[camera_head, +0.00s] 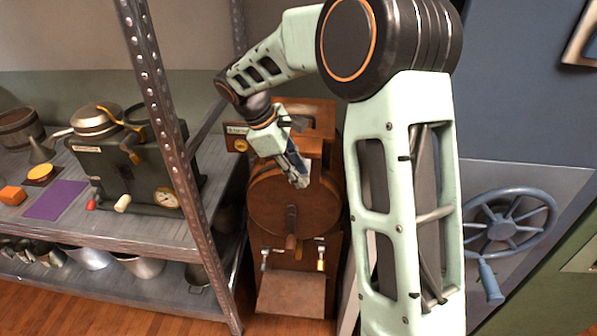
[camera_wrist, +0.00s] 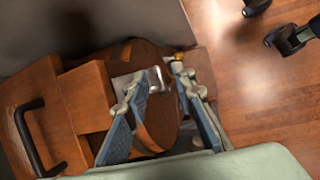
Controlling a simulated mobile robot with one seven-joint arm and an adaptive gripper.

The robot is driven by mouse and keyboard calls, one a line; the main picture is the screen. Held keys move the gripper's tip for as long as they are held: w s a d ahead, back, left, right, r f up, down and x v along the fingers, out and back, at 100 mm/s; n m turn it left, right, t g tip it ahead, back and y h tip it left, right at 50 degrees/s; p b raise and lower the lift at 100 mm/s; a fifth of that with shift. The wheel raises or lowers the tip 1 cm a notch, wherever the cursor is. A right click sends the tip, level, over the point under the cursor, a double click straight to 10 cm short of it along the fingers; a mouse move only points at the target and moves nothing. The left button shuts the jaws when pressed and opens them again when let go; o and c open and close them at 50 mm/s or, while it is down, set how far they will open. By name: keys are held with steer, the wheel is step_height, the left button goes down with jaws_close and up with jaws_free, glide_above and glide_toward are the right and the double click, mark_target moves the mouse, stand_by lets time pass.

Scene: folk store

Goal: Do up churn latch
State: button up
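The churn is a round brown wooden drum (camera_head: 283,205) on a wooden stand, with a crank on its front. In the wrist view the drum (camera_wrist: 163,122) lies behind and between my fingers. A small metal latch piece (camera_wrist: 156,78) shows on the churn, on a pale plate between my fingertips. My gripper (camera_head: 300,180) is at the drum's upper right in the head view. In the wrist view my gripper (camera_wrist: 160,78) has its two blue-padded fingers apart. I cannot tell whether a finger touches the latch, or whether the latch is fastened. My gripper hides part of the drum.
A metal shelf (camera_head: 130,242) with a green stove-like box (camera_head: 140,172) and pots stands left of the churn, its upright post close by. A blue handwheel (camera_head: 503,228) is on the right. A dark handle (camera_wrist: 24,135) is on the wooden box beside the drum.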

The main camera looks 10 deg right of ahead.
jaws_close()
steer(key=shift+f, duration=0.1)
steer(key=f+t+h+b, duration=0.1)
steer(key=t+b, duration=0.1)
steer(key=b, duration=0.6)
steer(key=f+m+t+h+b, duration=0.1)
steer(key=f+t+b, duration=0.1)
steer(key=b, duration=0.6)
steer(key=f+t+h+b, duration=0.1)
steer(key=t+b, duration=0.2)
steer(key=b, duration=0.5)
steer(key=shift+w+f+m, duration=0.35)
steer(key=shift+w+m, duration=0.05)
steer(key=shift+t+b, duration=0.3)
steer(key=shift+b, duration=0.35)
steer(key=shift+w+d+r, duration=0.1)
steer(key=shift+r, duration=0.05)
